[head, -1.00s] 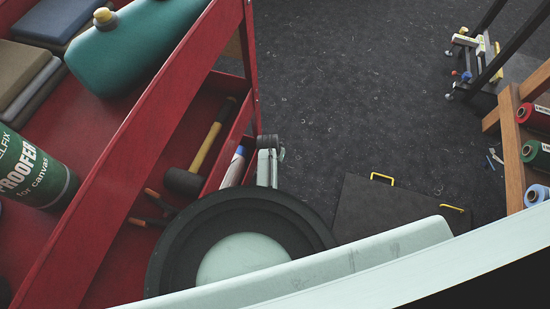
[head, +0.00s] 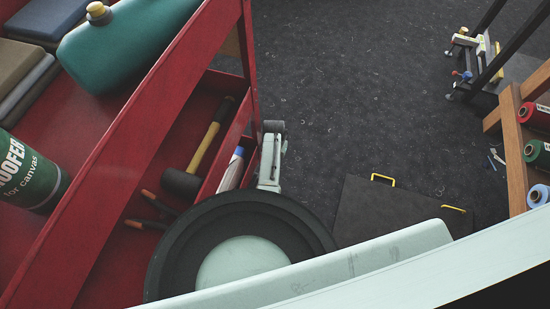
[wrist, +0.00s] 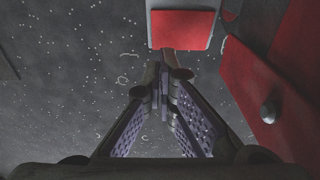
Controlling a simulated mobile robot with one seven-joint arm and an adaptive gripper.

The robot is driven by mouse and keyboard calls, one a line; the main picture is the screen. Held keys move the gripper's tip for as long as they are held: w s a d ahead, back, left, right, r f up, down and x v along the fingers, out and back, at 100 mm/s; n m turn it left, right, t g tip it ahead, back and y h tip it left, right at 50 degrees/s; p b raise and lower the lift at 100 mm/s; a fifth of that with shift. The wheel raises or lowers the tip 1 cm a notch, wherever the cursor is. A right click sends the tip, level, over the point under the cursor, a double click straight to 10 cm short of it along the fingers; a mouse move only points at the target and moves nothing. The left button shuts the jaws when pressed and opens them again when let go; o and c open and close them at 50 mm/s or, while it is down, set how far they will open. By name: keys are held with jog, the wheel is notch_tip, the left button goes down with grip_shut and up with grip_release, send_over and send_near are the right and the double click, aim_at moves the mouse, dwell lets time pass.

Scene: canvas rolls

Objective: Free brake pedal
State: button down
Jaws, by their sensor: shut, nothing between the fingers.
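In the wrist view, a red pad on a pale grey block (wrist: 182,28) is at the top centre; it looks like the brake pedal. My gripper (wrist: 163,75) is shut and empty, its fingertips together just below the red pad in the picture. I cannot tell whether the tips touch it. The red cart (head: 130,130) fills the left of the head view. There my pale arm passes beside the cart's near corner post; the pedal and fingertips are hidden in that view.
A red panel with a round bolt head (wrist: 268,112) is close on the right in the wrist view. The cart holds a teal bottle (head: 125,50), a green can (head: 30,180) and a mallet (head: 205,150). A wooden spool rack (head: 512,150) stands right.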

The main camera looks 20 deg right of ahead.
notch_tip(320, 180, up, 13)
jog(key=p, duration=0.3)
jog(key=shift+w, duration=0.2)
jog(key=shift+d, duration=0.1)
